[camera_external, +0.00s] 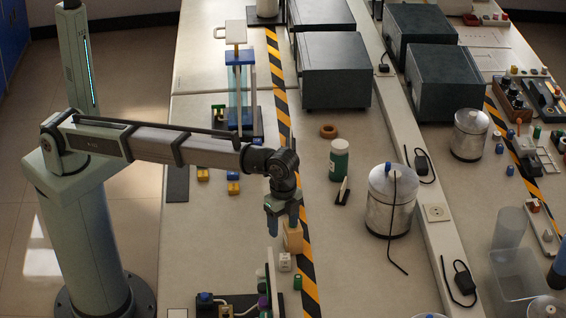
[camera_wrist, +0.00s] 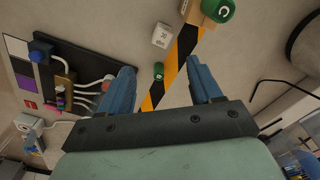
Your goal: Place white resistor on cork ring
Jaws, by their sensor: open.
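The white resistor (camera_external: 285,262) is a small white block on the bench, just in front of a wooden block. In the wrist view the white resistor (camera_wrist: 162,36) shows dark print and lies beyond my fingertips, near the striped tape. The cork ring (camera_external: 328,131) is a small brown ring lying flat farther back, in front of a dark box. Nothing is seen on it. My gripper (camera_external: 282,218) points down above the bench near the wooden block. In the wrist view my gripper (camera_wrist: 160,82) has its blue fingers apart with nothing between them.
The wooden block (camera_external: 292,238) stands close beside the resistor. A small green piece (camera_external: 297,283) lies just in front of it. A green bottle (camera_external: 339,160) and a metal canister (camera_external: 389,203) stand to the right. A board with wires (camera_wrist: 75,78) lies at the left of the wrist view.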

